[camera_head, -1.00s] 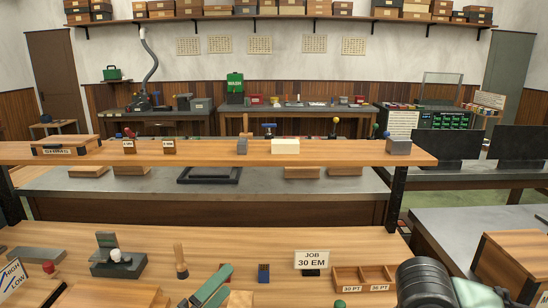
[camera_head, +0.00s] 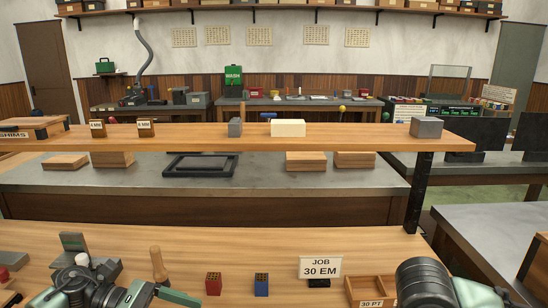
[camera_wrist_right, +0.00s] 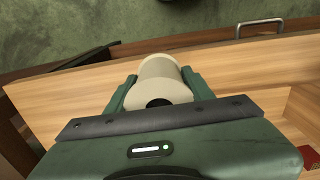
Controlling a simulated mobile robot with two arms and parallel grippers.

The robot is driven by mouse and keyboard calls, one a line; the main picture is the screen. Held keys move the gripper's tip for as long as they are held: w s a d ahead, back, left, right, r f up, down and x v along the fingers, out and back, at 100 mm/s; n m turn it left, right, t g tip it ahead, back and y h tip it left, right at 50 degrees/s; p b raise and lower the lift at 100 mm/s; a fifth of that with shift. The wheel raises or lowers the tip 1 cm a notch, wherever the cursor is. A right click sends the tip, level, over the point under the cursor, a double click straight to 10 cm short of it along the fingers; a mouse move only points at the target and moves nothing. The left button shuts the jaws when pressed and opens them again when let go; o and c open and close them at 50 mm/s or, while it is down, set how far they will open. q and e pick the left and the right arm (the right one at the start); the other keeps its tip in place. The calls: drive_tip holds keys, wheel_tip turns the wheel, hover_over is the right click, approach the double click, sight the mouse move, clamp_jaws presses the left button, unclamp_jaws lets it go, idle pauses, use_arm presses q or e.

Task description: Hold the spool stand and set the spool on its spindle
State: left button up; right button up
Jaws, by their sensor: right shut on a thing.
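A cream cylinder with a dark hole in its end, seemingly the spool (camera_wrist_right: 162,76), is between the green fingers of my right gripper (camera_wrist_right: 160,88) in the right wrist view. That gripper is shut on it, over the wooden bench edge. In the head view only part of my right arm shows at the lower right. My left gripper (camera_head: 158,294) is low at the left in the head view, partly cut off by the bottom edge; its jaws are unclear. I cannot clearly identify the spool stand or its spindle.
A dark fixture with an upright plate (camera_head: 73,243) and white knob is partly behind my left arm. A wooden-handled tool (camera_head: 158,264), red block (camera_head: 213,283), blue block (camera_head: 261,284), job sign (camera_head: 320,267) and divided tray (camera_head: 372,288) stand on the bench. A raised shelf (camera_head: 340,144) crosses behind.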

use_arm(q)
drive_tip(key=p+x, duration=0.1)
drive_tip(key=x, duration=0.1)
drive_tip(key=p+x, duration=0.2)
drive_tip(key=x, duration=0.1)
drive_tip(key=shift+s+d+r, duration=0.1)
drive_tip(key=shift+d+r, duration=0.05)
drive_tip(key=shift+d, duration=0.2)
drive_tip(key=b+x, duration=0.1)
drive_tip(key=x, duration=0.1)
drive_tip(key=b+x, duration=0.1)
drive_tip(key=x, duration=0.1)
drive_tip(key=shift+d+f, duration=0.1)
drive_tip(key=shift+f, duration=0.25)
drive_tip(key=shift+d, duration=0.45)
drive_tip(key=shift+c, duration=0.4)
drive_tip(key=c, duration=0.4)
drive_tip(key=shift+o, duration=0.2)
drive_tip(key=c, duration=1.1)
